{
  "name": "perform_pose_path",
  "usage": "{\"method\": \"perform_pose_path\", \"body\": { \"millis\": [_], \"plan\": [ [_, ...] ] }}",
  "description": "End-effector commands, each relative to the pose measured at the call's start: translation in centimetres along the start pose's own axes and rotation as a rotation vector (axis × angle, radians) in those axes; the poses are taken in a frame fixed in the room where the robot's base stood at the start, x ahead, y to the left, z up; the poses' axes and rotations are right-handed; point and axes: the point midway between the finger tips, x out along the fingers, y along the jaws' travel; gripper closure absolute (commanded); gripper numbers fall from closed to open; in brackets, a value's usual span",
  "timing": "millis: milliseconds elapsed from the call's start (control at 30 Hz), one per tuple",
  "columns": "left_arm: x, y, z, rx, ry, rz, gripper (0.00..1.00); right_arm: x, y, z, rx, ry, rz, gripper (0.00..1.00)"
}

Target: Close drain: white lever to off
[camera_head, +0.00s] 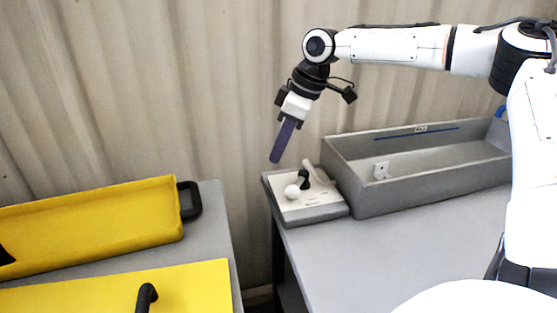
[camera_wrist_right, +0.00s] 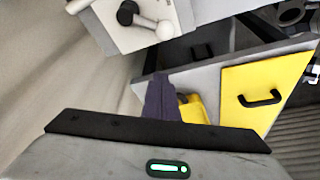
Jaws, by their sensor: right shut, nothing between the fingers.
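In the right wrist view the lever (camera_wrist_right: 163,30) and black knob (camera_wrist_right: 127,12) show at the top. My right gripper (camera_head: 275,158) is shut and empty, pointing down above and a little left of the panel, apart from the lever. Its purple fingers (camera_wrist_right: 161,100) show in the wrist view. The panel's markings are too small to read. My left gripper is not in view.
A yellow tray (camera_head: 100,215) with a black handle (camera_head: 190,201) and a yellow lid (camera_head: 200,290) lie at left. A gap separates the tables. A corrugated wall is behind.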

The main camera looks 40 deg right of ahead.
Motion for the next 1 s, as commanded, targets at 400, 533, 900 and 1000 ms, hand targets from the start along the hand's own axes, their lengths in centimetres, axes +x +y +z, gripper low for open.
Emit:
{"method": "perform_pose_path", "body": {
  "millis": [400, 533, 900, 1000],
  "plan": [
    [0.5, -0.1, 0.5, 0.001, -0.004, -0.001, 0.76, 8.4, -0.1, 0.1, 0.0, -0.005, -0.002, 1.0],
    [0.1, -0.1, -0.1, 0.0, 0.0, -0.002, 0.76, 7.7, 0.0, 1.9, 0.003, 0.003, -0.002, 1.0],
    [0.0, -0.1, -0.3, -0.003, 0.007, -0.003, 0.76, 7.5, 0.0, 4.0, 0.0, 0.0, 0.0, 1.0],
    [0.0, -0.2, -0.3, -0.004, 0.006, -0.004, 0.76, 7.5, 0.0, 4.0, 0.0, 0.0, 0.0, 1.0]
  ]
}}
